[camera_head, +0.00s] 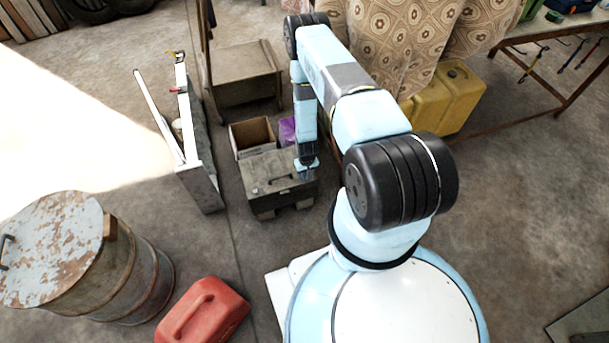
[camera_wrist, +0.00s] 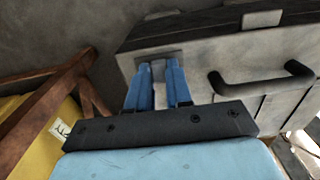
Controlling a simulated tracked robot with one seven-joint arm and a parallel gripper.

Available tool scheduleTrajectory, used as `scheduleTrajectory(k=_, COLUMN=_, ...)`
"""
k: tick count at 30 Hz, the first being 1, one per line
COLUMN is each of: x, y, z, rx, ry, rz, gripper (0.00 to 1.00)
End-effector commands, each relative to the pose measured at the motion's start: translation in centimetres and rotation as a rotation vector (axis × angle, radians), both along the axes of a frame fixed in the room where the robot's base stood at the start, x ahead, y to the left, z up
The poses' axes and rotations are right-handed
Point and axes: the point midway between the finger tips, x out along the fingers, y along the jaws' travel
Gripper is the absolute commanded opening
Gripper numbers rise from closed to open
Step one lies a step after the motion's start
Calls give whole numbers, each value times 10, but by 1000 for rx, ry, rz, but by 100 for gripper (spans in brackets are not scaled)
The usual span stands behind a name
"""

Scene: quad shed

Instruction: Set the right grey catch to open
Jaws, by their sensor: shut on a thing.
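A worn grey box (camera_head: 262,168) with a dark handle (camera_wrist: 262,80) stands on the floor. In the head view my gripper (camera_head: 307,170) is at the box's right side. The other catch is not clearly seen.
An open cardboard box (camera_head: 251,134) and a purple thing (camera_head: 287,130) lie behind the grey box. A yellow container (camera_head: 460,98) and brown wooden bars (camera_wrist: 45,95) are close by. A red can (camera_head: 203,312) and rusty drum (camera_head: 120,275) stand at lower left.

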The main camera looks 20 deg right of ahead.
Motion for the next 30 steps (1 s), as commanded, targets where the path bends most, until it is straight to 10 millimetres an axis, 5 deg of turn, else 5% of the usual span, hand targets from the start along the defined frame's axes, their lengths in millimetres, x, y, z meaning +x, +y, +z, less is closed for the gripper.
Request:
scheduleTrajectory(k=11, x=-1, y=-15, z=0, rx=-2, ry=0, rz=-1, gripper=0)
scheduleTrajectory(k=12, x=-1, y=-15, z=0, rx=-2, ry=0, rz=-1, gripper=22)
scheduleTrajectory(k=19, x=-1, y=-14, z=0, rx=-1, ry=0, rz=-1, gripper=44)
scheduleTrajectory(k=30, x=0, y=-13, z=4, rx=-1, ry=-1, rz=0, gripper=47)
